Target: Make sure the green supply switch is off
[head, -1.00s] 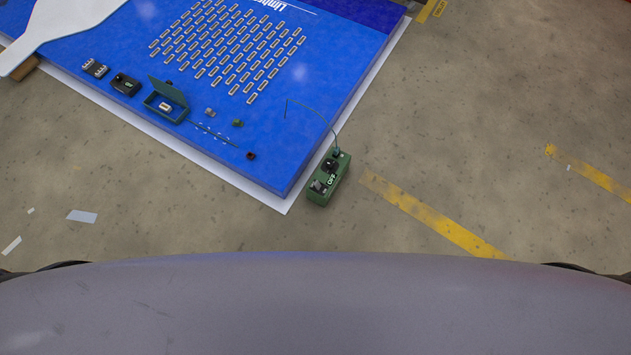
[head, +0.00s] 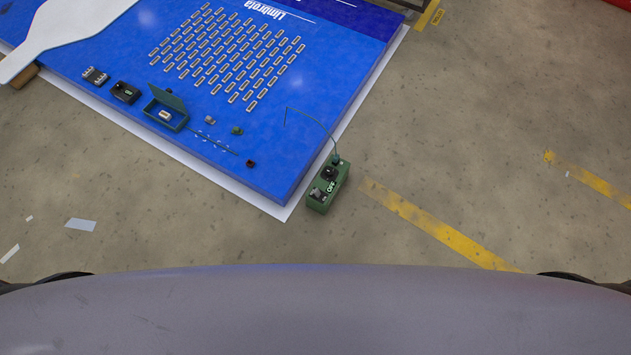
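The green supply box (head: 327,187) stands on the concrete floor, just off the right corner of the blue panel. The exact position of the switch lever is too small to tell. A thin green wire runs from its far end up onto the panel. Neither of my grippers is in view; my own grey body fills the bottom of the head view.
The blue panel (head: 262,170) lies on a white sheet (head: 275,210), with rows of LED strips (head: 225,55), an open green box (head: 165,110) and small parts on it. A white paddle-shaped board (head: 60,30) lies at upper left. Floor right of the supply is clear, with yellow stripes (head: 440,228).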

